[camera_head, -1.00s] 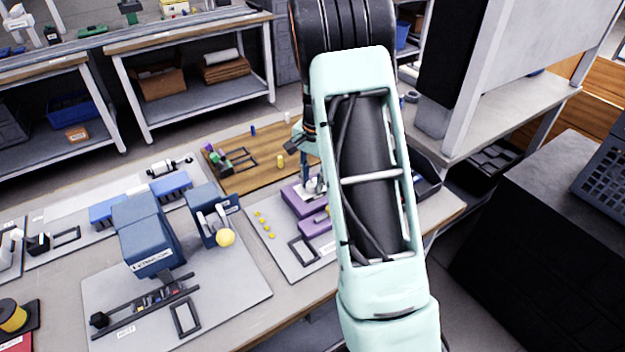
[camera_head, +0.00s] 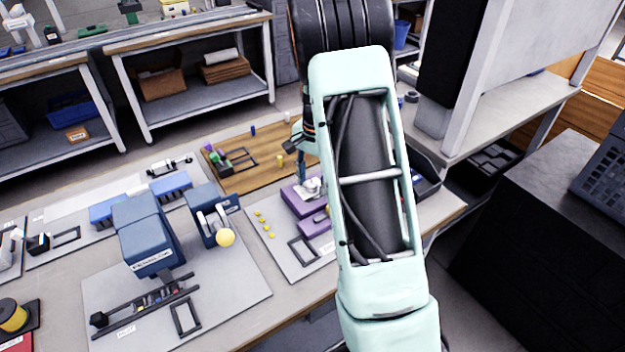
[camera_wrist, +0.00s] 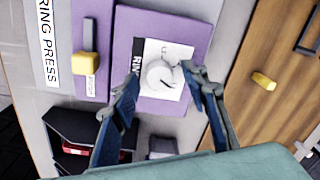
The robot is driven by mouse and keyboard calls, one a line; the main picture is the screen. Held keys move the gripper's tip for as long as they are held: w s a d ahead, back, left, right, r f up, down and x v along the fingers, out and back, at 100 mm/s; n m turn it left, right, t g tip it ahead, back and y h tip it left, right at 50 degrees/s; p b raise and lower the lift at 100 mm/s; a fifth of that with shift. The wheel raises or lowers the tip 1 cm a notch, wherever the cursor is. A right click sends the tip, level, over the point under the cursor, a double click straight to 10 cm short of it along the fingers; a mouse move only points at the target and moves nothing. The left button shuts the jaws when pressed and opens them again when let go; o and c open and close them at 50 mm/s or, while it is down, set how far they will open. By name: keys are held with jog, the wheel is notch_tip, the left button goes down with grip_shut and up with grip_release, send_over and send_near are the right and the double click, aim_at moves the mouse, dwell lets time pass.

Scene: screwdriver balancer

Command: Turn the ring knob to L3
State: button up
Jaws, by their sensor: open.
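The ring knob (camera_wrist: 158,76) is a round pale grey dial on a white label plate (camera_wrist: 174,51) with small dark marks. The plate is on a purple panel (camera_wrist: 197,24) of the ring press. The marks are too small to read surely, so I cannot tell the knob's setting. My gripper (camera_wrist: 162,73) is open, with one blue finger to each side of the knob in the wrist view. I cannot tell whether either fingertip touches it. In the head view the purple press (camera_head: 300,203) is partly hidden behind my arm.
A yellow-handled slider (camera_wrist: 85,64) is on the purple panel left of the knob. A dark tray (camera_wrist: 90,130) with red inside is below it. A wooden board (camera_wrist: 262,110) with a yellow peg (camera_wrist: 263,81) is at right. A blue machine (camera_head: 150,240) stands at left.

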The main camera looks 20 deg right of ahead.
aim_at(314, 183)
notch_tip(314, 183, up, 12)
jog(key=shift+s+d, duration=0.2)
jog(key=shift+s, duration=0.05)
dwell(0.6)
